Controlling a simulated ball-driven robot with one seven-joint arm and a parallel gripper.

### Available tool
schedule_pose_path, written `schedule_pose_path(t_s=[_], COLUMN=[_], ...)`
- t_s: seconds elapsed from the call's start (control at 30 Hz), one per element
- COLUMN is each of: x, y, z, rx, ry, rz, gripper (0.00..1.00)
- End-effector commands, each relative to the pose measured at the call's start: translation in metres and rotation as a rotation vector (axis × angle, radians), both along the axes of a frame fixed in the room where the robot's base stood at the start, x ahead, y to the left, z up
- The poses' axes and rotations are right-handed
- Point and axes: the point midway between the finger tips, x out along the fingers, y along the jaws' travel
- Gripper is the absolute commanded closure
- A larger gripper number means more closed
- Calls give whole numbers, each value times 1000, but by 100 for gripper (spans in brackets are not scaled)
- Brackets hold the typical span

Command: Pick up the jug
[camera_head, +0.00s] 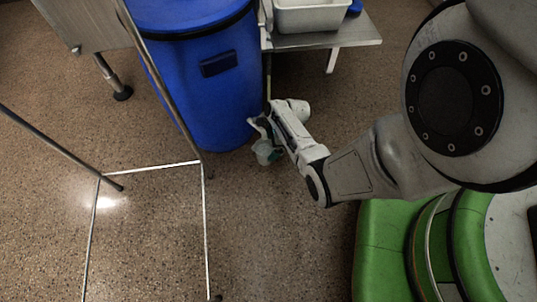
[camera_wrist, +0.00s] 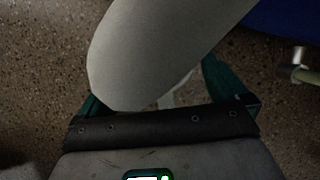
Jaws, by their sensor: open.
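A smooth pale grey body, which looks like the jug (camera_wrist: 150,45), fills the upper middle of the wrist view, very close to the camera. Its full shape is cut off by the frame. My gripper (camera_wrist: 158,92) is open, with one teal finger on each side of its lower end; I cannot tell whether they touch it. A thin whitish part shows behind, between the fingers. In the head view my gripper (camera_head: 268,150) is low beside the blue barrel, with a small pale shape around it that I cannot make out clearly.
The large blue barrel (camera_head: 215,85) stands just left of my gripper. A metal table (camera_head: 335,38) with a grey tray (camera_head: 310,17) is behind it. A metal frame (camera_head: 206,235) stands at the left. The speckled floor (camera_head: 275,235) in front is clear.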

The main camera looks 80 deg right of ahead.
Motion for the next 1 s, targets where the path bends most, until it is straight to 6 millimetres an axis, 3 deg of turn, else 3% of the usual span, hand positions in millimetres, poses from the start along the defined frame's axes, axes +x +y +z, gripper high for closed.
schedule_pose_path(t_s=[0.2,1.0], x=[0,0], y=[0,0], z=[0,0], rx=[0,0], ry=[0,0], rz=[0,-1], gripper=[1,78])
